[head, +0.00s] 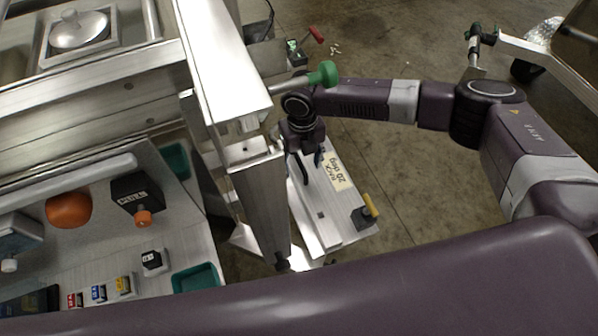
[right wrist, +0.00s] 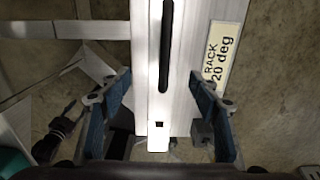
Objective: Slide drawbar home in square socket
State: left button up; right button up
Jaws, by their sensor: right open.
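A pale aluminium bar (head: 309,212), which looks like the drawbar, lies below my right gripper in the head view. In the right wrist view the bar (right wrist: 147,60) runs lengthwise up the picture, with a long black slot or handle and a small square hole near its lower end. My right gripper (head: 305,163) is open. Its two blue fingers stand on either side of the bar in the right wrist view (right wrist: 160,80), with gaps. I cannot make out the square socket for certain. My left gripper is not seen.
A "RACK 20 deg" label (head: 337,171) is beside the bar. A yellow-handled clamp (head: 365,213) sits at the plate's end. A green knob (head: 324,74) is close to my right wrist. A tall aluminium post (head: 258,195) stands left of the bar. Concrete floor (head: 420,200) is open to the right.

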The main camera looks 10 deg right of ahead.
aim_at(304, 171)
jog(key=shift+s+f, duration=0.1)
jog(key=shift+f, duration=0.3)
jog(key=shift+s+d+f, duration=0.1)
jog(key=shift+s+f, duration=0.05)
jog(key=shift+f, duration=0.5)
jog(key=shift+s+d+f, duration=0.1)
jog(key=shift+f, duration=0.5)
notch_tip(304, 171, down, 4)
jog(key=shift+d+r+p, duration=0.1)
jog(key=shift+r+p, duration=0.05)
jog(key=shift+p, duration=0.2)
jog(key=shift+f, duration=0.2)
jog(key=shift+w, duration=0.1)
jog(key=shift+c, duration=0.6)
grip_shut()
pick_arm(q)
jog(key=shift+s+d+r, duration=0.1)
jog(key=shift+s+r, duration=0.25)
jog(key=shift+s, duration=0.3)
pick_arm(e)
jog(key=shift+w+r, duration=0.15)
